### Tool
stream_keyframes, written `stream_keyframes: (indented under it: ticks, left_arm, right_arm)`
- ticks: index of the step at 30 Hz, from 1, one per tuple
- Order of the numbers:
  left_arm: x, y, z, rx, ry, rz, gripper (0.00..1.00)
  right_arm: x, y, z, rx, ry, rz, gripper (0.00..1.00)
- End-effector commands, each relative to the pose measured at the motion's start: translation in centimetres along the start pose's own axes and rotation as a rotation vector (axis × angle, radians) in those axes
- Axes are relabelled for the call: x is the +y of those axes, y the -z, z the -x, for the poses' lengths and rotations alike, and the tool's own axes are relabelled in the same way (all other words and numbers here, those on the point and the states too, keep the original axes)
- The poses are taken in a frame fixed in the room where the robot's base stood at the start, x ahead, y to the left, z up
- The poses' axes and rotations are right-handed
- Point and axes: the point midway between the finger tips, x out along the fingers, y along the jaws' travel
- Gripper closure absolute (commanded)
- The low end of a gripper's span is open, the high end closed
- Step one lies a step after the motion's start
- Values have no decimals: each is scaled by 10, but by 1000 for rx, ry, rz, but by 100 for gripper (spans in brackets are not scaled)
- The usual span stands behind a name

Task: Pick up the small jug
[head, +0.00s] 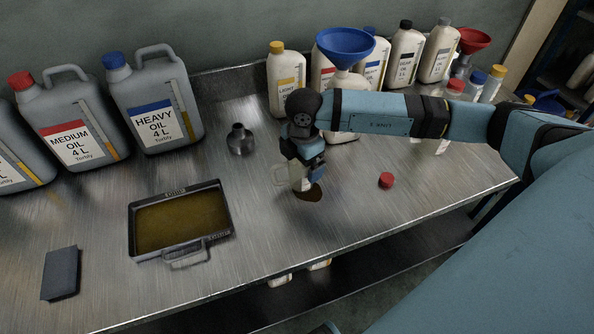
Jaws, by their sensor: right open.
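A small, pale, see-through jug (280,176) appears to stand on the steel bench under my right gripper (302,183). Its faint handle shows on the left, and a dark brown patch (311,195), perhaps oil in its bottom, shows at the lower right. My right gripper points down at the jug and covers most of it. The gripper is open; whether its fingers touch the jug cannot be told. My left gripper is not in view.
A dark metal flask (240,140) and an oil tray (136,249) are to the left. A red cap (386,180) lies to the right. A blue funnel (345,46) tops a bottle behind my forearm. Large oil cans (155,100) and several bottles (286,85) line the back.

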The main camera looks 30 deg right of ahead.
Motion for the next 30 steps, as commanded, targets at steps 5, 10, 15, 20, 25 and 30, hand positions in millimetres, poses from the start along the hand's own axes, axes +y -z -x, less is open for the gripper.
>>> stream_keyframes:
  ticks: [5, 10, 15, 20, 25, 30]
  left_arm:
    - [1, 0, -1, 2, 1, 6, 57]
    - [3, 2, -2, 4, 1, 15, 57]
    - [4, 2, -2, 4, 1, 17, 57]
    - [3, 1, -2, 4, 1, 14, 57]
    - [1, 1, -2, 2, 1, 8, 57]
    - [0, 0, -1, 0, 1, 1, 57]
  right_arm:
    - [0, 0, -15, -1, 0, -1, 0]
    - [0, 0, -15, 0, -1, 0, 0]
    - [0, 0, -15, 0, -1, 0, 30]
    - [0, 0, -15, 0, -1, 0, 46]
    - [0, 0, -14, 0, -1, 0, 46]
    - [1, 0, -7, 0, -2, -1, 46]
